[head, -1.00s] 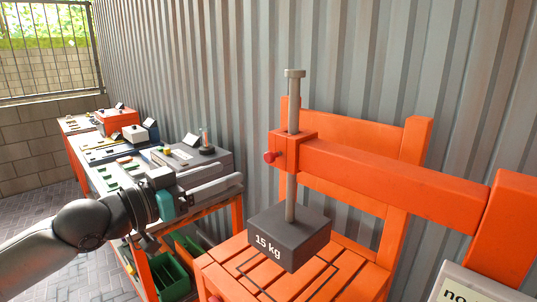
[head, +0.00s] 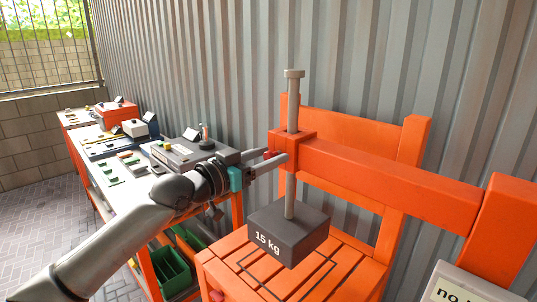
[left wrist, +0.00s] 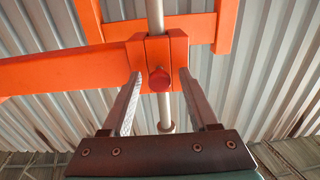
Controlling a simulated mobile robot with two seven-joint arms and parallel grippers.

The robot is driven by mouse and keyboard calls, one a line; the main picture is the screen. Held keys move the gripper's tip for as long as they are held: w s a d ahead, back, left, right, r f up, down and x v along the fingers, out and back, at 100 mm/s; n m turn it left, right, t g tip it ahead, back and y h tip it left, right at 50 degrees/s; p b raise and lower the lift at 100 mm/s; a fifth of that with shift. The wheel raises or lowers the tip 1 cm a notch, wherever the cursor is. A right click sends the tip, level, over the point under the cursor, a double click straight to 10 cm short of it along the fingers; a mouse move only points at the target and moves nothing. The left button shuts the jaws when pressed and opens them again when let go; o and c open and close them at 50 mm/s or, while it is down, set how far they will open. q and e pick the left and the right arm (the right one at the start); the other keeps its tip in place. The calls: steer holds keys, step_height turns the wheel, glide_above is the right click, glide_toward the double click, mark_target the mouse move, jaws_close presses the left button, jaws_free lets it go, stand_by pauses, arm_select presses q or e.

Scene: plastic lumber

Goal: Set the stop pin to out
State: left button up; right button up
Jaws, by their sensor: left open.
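The stop pin shows as a round red knob (left wrist: 159,80) on the orange clamp block (left wrist: 158,50) in the left wrist view. The grey rod (head: 293,100) runs upright through that block, with the dark 15 kg weight (head: 289,236) at its lower end. My left gripper (head: 273,161) is open at the block's left side. In the left wrist view its two fingers (left wrist: 158,98) stand on either side of the knob, with gaps visible to both sides. In the head view the fingers partly hide the knob. My right gripper is in no view.
The orange beam (head: 390,180) runs right from the block to a post. An orange slatted seat (head: 235,270) lies below the weight. A workbench with a grey box (head: 225,157) and several items stands at left. A corrugated wall (head: 220,60) is behind.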

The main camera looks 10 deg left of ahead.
arm_select(q)
steer(key=shift+w+d, duration=0.1)
steer(key=shift+w, duration=0.05)
jaws_close()
stand_by(0.5)
stand_by(0.9)
